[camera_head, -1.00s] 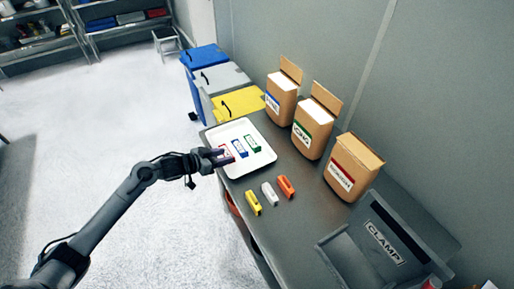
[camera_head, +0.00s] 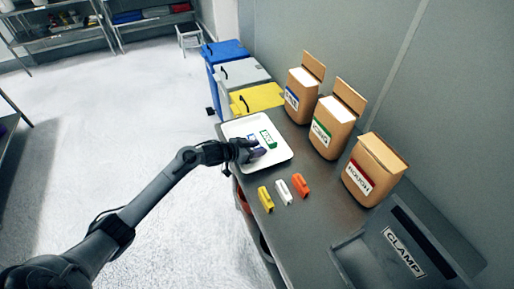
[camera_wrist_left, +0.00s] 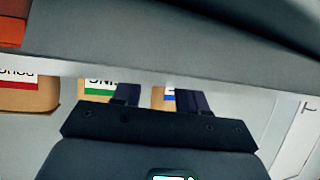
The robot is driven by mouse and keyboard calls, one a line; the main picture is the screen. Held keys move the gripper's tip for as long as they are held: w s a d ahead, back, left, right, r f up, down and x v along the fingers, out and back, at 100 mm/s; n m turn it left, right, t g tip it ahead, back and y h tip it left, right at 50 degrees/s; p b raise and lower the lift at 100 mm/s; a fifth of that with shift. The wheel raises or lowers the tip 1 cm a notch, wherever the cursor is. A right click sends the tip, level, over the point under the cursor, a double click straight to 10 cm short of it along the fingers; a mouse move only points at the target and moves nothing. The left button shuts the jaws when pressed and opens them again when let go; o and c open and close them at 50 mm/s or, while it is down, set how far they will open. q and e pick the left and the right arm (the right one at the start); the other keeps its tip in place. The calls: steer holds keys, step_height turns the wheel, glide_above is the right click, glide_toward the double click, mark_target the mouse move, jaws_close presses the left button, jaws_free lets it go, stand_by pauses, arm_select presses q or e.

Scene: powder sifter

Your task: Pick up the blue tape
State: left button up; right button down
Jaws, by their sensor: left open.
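The blue tape (camera_head: 252,138), a small label piece with a blue edge, lies in the white tray (camera_head: 284,154) and is partly covered by my left gripper (camera_head: 260,152). The green tape (camera_head: 268,138) lies beside it to the right. The red tape is hidden, probably by the gripper. My left gripper is open over the tray, close to the blue tape; I cannot tell whether it touches. In the left wrist view its two dark fingers (camera_wrist_left: 158,96) stand apart with nothing seen between them. My right gripper is not in view.
Yellow (camera_head: 265,199), white (camera_head: 284,192) and orange (camera_head: 300,185) clamps lie on the grey table. Paper bags labelled blue (camera_head: 302,98), green (camera_head: 333,128) and red (camera_head: 374,170) stand along the wall. A grey CLAMP box (camera_head: 400,262) is at the near end. Bins (camera_head: 240,72) stand beyond the table.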

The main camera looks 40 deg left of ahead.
arm_select(q)
steer(key=shift+x, duration=0.85)
jaws_close()
steer(key=shift+r, duration=0.1)
